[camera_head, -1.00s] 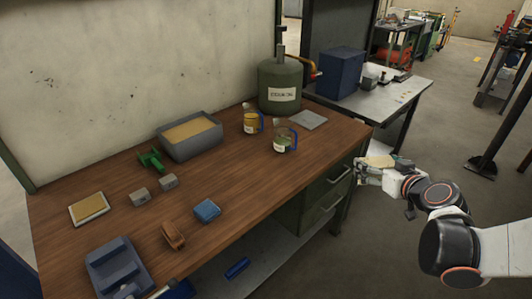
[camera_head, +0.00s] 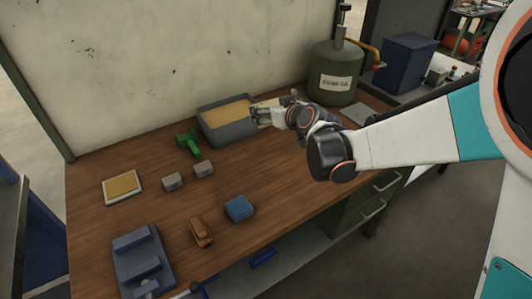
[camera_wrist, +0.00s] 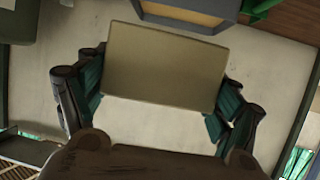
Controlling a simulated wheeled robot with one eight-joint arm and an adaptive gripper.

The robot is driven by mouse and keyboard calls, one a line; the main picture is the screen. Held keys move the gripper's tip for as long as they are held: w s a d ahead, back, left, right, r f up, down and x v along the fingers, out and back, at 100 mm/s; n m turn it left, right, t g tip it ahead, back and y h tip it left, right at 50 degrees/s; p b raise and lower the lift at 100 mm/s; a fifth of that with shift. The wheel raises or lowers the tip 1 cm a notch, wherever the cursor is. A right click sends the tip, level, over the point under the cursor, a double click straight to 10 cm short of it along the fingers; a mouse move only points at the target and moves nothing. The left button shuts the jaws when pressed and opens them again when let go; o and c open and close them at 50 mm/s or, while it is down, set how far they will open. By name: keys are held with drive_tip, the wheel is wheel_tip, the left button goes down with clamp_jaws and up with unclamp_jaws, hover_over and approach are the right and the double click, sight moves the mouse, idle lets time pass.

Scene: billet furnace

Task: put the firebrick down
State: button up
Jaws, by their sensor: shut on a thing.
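The firebrick is a tan rectangular block (camera_wrist: 165,65), seen large between my fingers in the wrist view. My gripper (camera_wrist: 160,88) is shut on it, with dark green finger pads at its left and right sides. In the head view my gripper (camera_head: 262,114) is over the back of the wooden bench (camera_head: 150,215), in front of the right end of a grey tray (camera_head: 222,134) with a tan filling. The firebrick (camera_head: 268,102) is partly hidden there by the gripper. It appears held above the bench; the exact height is unclear.
A green drum (camera_head: 335,72) stands right of the gripper. A green object (camera_head: 188,141), two grey blocks (camera_head: 173,182), a tan-topped plate (camera_head: 122,187), a blue block (camera_head: 239,208) and a brown object (camera_head: 201,231) lie left and front. Bare wood shows around them.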

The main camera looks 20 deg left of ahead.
drive_tip(key=s+a+n+g+y, duration=0.1)
drive_tip(key=s+a, duration=0.2)
drive_tip(key=a, duration=0.8)
drive_tip(key=f+b, duration=0.3)
drive_tip(key=f, duration=0.6)
drive_tip(key=f+b, duration=0.3)
drive_tip(key=f, duration=0.7)
drive_tip(key=shift+s+f, duration=0.2)
drive_tip(key=shift+f, duration=0.05)
drive_tip(key=shift+r, duration=0.1)
drive_tip(key=o, duration=0.8)
drive_tip(key=shift+f, duration=0.2)
drive_tip(key=o, duration=0.4)
drive_tip(key=shift+r, duration=0.1)
